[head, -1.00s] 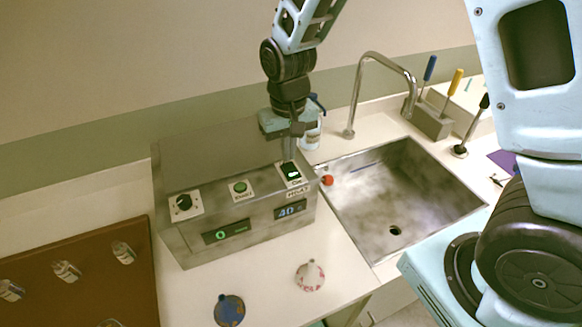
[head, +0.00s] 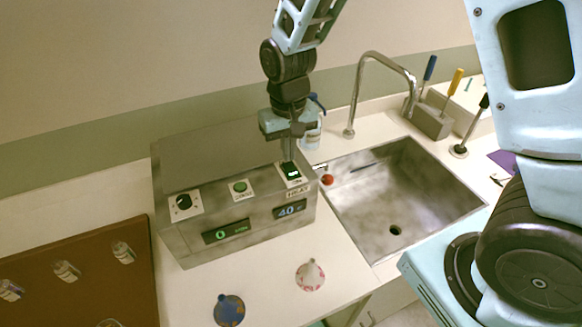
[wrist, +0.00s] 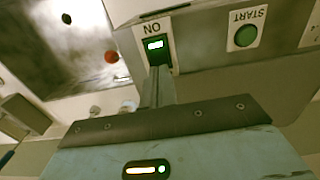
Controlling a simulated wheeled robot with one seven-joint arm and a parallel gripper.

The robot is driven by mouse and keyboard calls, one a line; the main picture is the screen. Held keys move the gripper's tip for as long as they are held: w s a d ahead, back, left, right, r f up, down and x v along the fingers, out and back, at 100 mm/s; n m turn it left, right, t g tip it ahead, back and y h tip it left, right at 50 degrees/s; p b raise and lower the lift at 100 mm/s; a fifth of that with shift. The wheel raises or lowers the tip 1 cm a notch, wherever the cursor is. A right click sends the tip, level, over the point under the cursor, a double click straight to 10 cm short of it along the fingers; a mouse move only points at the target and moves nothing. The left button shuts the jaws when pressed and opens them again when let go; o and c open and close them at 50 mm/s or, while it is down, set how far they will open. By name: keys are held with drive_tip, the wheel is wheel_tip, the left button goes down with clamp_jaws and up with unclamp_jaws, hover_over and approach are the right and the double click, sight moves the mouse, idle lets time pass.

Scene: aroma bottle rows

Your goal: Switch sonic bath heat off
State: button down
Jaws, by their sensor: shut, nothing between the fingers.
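The grey sonic bath (head: 240,215) stands on the counter left of the sink. Its heat switch (head: 291,171), a dark rocker with a lit green-white window, is at the right end of the sloped panel above the HEAT label. The blue display (head: 290,208) below it reads 40. My gripper (head: 289,158) points down with its fingers shut and empty, its tips at the upper edge of the switch. In the wrist view, the fingertips (wrist: 158,70) end at the edge of the lit switch (wrist: 155,46), beside the word ON. I cannot tell whether they touch it.
A black knob (head: 184,202) and green START button (head: 240,187) share the panel. A sink (head: 400,195) with a tap is to the right, and a spray bottle (head: 313,125) stands behind my gripper.

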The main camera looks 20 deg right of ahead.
sight(288, 166)
drive_tip(key=shift+f+b, duration=0.65)
drive_tip(key=shift+f, duration=0.35)
idle(0.3)
drive_tip(key=shift+r, duration=0.1)
wheel_tip(288, 166, up, 7)
drive_tip(key=p, duration=0.6)
idle(0.3)
drive_tip(key=shift+s+a, duration=0.1)
drive_tip(key=s+a+f+n+b, duration=0.2)
drive_tip(key=s+b, duration=0.5)
drive_tip(key=s, duration=0.4)
drive_tip(key=s+a+f+n+b, duration=0.2)
drive_tip(key=s+a+n+b, duration=0.2)
drive_tip(key=s, duration=0.8)
drive_tip(key=n+b, duration=0.1)
drive_tip(key=b, duration=0.1)
drive_tip(key=shift+f+n+y+b, duration=0.2)
drive_tip(key=shift+n+y+b, duration=0.1)
drive_tip(key=shift+n+b, duration=0.1)
drive_tip(key=shift+w, duration=0.1)
